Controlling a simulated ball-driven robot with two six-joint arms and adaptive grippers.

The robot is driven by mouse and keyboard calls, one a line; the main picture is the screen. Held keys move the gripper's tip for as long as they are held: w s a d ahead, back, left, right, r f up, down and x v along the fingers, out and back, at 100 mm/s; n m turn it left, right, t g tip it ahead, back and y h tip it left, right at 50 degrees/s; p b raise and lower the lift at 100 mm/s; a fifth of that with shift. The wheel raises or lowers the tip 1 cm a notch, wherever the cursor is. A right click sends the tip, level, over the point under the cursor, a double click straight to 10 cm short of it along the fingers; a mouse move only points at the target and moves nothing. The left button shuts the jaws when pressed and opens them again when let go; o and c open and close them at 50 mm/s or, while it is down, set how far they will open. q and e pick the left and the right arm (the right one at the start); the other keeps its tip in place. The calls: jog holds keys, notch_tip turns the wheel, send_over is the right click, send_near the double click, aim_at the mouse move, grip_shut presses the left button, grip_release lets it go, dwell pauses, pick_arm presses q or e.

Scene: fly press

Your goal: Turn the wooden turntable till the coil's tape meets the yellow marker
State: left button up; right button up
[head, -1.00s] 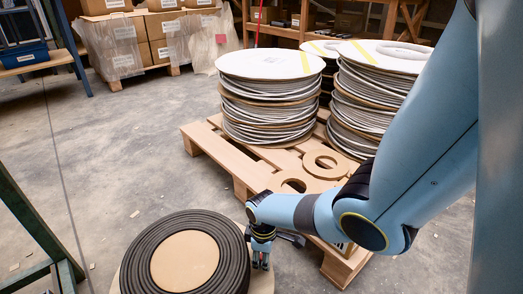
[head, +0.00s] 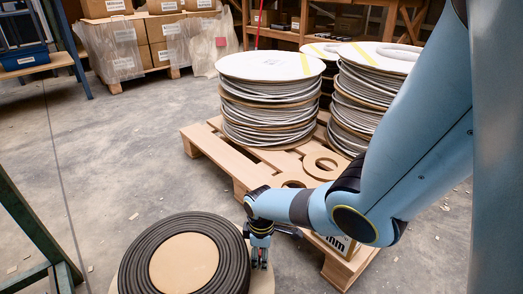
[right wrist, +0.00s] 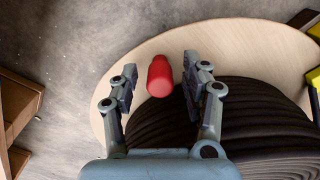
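The wooden turntable (head: 262,281) lies at the bottom of the head view, mostly under the black coil (head: 140,246) with its tan centre. It also shows in the right wrist view as a pale disc (right wrist: 240,45). A red peg (right wrist: 160,77) stands near its rim. My right gripper (head: 260,265) is at the turntable's right side, beside the coil. A yellow piece (right wrist: 314,77), perhaps the marker, shows at the right edge. The coil's tape is not visible. My left gripper is out of view.
A pallet (head: 210,151) with stacked white-and-grey reels (head: 268,98) and flat wooden rings (head: 325,165) stands behind my right arm. A green frame (head: 32,225) is at the left. Boxes (head: 115,36) stand at the back. The floor between is mostly open.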

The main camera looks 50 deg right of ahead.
notch_tip(320, 180, up, 12)
dwell(0.8)
dwell(0.4)
